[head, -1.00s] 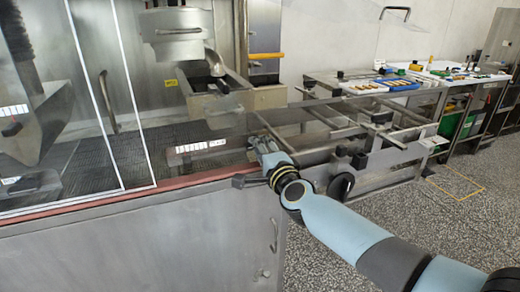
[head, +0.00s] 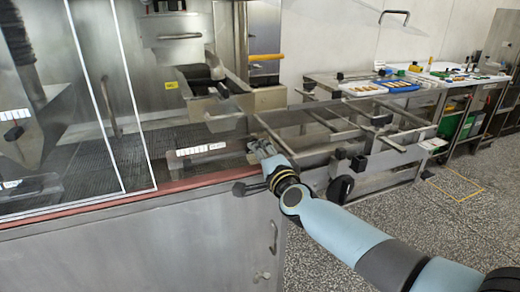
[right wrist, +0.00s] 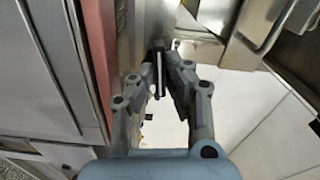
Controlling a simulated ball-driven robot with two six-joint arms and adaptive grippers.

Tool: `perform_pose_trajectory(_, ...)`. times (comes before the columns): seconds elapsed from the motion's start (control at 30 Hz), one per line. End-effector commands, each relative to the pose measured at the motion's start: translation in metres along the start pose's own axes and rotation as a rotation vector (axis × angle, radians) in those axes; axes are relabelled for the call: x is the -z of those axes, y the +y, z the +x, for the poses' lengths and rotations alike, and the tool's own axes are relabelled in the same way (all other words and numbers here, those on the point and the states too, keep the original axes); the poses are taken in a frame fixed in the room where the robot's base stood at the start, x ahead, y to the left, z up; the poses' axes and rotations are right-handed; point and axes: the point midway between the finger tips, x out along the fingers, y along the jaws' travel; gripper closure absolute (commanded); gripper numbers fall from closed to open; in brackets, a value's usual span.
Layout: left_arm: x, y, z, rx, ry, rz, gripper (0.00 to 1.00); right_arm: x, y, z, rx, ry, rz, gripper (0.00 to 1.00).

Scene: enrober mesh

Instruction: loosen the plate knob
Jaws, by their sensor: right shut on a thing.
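My right gripper (head: 258,147) reaches in from the lower right in the head view, at the right end of the enrober's front edge. In the right wrist view my right gripper (right wrist: 168,72) has its fingers close together. They are shut on a small dark part (right wrist: 158,58), which looks like the plate knob. The fingers hide most of it, so I cannot tell how far it is turned. In the head view the knob is hidden behind the fingers. My left gripper is not in view.
The enrober's mesh bed (head: 88,165) lies behind clear panels to the left. A dark lever (head: 242,188) stands out just below my right gripper. A rail frame (head: 345,122) extends right. A worktable with trays (head: 398,86) stands farther back. The floor at the lower right is clear.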

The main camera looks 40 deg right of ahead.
Motion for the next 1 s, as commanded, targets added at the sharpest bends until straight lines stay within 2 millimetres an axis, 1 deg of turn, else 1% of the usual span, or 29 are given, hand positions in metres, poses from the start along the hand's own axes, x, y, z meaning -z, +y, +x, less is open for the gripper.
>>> perform_pose_trajectory(0.03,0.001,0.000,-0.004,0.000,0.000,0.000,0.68,0.000,-0.001,0.000,-0.003,0.000,-0.041,1.00)
perform_pose_trajectory(1.0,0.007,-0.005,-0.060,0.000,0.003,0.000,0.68,0.000,-0.001,-0.001,-0.004,-0.004,-0.956,1.00)
